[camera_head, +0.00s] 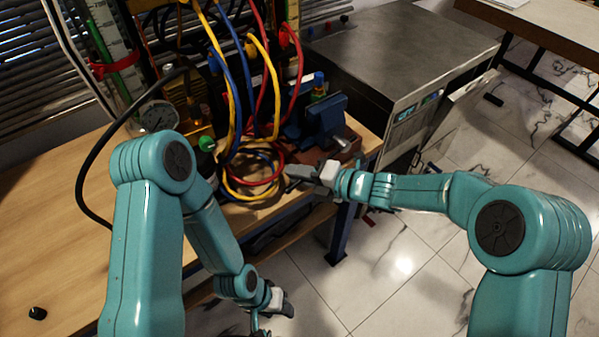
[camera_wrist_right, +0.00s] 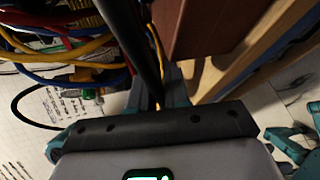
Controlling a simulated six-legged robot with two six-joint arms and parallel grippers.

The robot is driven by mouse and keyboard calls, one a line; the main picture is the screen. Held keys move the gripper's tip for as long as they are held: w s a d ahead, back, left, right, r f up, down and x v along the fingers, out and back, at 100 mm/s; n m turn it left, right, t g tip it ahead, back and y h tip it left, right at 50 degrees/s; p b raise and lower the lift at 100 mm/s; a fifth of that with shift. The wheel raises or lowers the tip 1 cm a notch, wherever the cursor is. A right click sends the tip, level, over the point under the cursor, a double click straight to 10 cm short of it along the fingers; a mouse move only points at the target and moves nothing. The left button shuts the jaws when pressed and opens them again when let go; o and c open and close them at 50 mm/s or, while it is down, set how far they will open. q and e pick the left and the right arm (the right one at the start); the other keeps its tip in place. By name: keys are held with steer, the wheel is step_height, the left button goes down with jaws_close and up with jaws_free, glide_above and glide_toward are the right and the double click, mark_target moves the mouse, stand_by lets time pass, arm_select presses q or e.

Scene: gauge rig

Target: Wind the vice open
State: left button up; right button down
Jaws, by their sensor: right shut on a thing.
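The blue vice (camera_head: 322,118) stands on a reddish-brown block (camera_head: 345,150) at the right front corner of the wooden bench. My right gripper (camera_head: 296,178) is in front of and below the vice, at the bench's front edge. In the right wrist view a dark bar (camera_wrist_right: 132,40) runs down to the fingers of my right gripper (camera_wrist_right: 158,92), which are shut on it. It looks like the vice handle; its join to the vice is hidden. My left gripper (camera_head: 272,312) hangs low, below the bench edge, away from the vice; its finger gap is unclear.
Coiled red, yellow and blue hoses (camera_head: 255,180) lie on the bench (camera_head: 50,210) just left of my right gripper. A round gauge (camera_head: 157,117) stands further left. A grey metal cabinet (camera_head: 400,60) is behind the vice. The tiled floor (camera_head: 385,270) in front is open.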

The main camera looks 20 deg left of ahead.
steer(key=shift+w+a+r, duration=0.1)
steer(key=shift+r, duration=0.1)
steer(key=c, duration=1.2)
jaws_free()
steer(key=shift+w+a+f, duration=0.2)
steer(key=shift+a, duration=0.05)
steer(key=shift+s+d, duration=0.25)
steer(key=shift+d, duration=0.2)
steer(key=v, duration=1.5)
steer(key=shift+d+p, duration=0.25)
steer(key=shift+p, duration=0.15)
